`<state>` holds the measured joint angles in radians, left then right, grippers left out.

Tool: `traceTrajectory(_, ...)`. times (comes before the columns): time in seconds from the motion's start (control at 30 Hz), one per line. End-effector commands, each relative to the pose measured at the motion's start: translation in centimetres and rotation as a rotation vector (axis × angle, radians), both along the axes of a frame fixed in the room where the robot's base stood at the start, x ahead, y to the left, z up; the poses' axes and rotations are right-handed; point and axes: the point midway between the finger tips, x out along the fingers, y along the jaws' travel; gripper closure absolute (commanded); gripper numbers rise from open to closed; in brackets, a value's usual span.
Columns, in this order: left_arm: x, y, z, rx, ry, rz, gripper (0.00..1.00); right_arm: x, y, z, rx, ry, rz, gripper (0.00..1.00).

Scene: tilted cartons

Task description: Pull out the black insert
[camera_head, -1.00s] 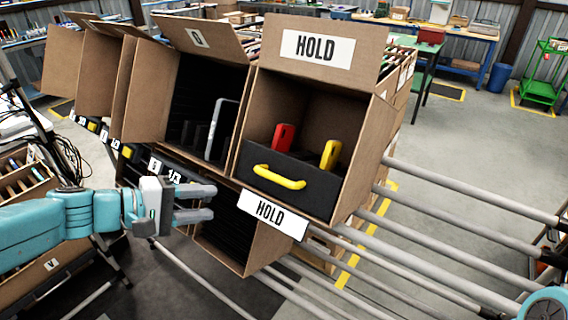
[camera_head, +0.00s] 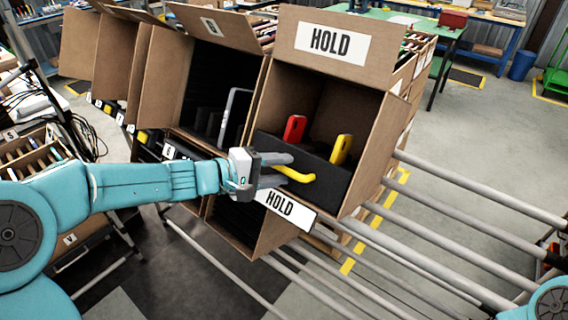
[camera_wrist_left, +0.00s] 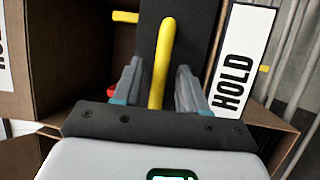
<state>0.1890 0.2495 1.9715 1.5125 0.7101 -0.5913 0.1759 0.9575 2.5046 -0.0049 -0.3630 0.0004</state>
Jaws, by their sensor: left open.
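The black insert (camera_head: 326,184) sits inside the cardboard carton marked HOLD (camera_head: 375,137), with a yellow handle (camera_head: 297,174) on its front. A red item (camera_head: 294,128) and a yellow item (camera_head: 341,149) stand up out of it. My left gripper (camera_head: 289,170) is at the left part of the handle and hides some of it. In the left wrist view the yellow handle (camera_wrist_left: 163,62) runs between the two open fingers (camera_wrist_left: 158,90), and the black insert (camera_wrist_left: 192,30) is behind it. I cannot tell whether either finger touches the handle. My right gripper is not in view.
A HOLD label (camera_head: 284,205) hangs at the carton's lower front edge. Another open carton (camera_head: 205,95) stands to the left, with a grey-framed item (camera_head: 236,118) in it. Grey rails (camera_head: 470,217) run to the right. Grey floor lies open behind them.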

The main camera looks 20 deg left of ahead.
Motion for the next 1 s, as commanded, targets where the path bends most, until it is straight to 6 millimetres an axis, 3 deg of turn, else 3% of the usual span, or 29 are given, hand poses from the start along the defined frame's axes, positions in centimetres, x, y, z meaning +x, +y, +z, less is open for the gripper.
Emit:
traceTrajectory(0.2,1.23,-1.02,-0.43,0.001,0.001,0.0,0.58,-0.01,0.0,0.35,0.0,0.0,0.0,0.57)
traceTrajectory(0.43,1.29,-1.04,-0.45,0.001,-0.001,0.001,0.58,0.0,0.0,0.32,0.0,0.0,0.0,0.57)
traceTrajectory(0.47,1.28,-1.05,-0.45,0.001,-0.001,0.001,0.64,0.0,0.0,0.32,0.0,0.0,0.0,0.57)
traceTrajectory(0.57,1.27,-1.03,-0.44,0.001,-0.001,0.0,0.97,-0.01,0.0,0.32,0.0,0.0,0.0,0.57)
traceTrajectory(0.6,1.27,-1.03,-0.43,0.001,-0.001,0.0,1.0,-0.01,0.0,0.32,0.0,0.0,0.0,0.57)
traceTrajectory(1.0,0.31,-0.57,0.14,0.002,-0.004,0.002,1.0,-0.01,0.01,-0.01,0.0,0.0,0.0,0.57)
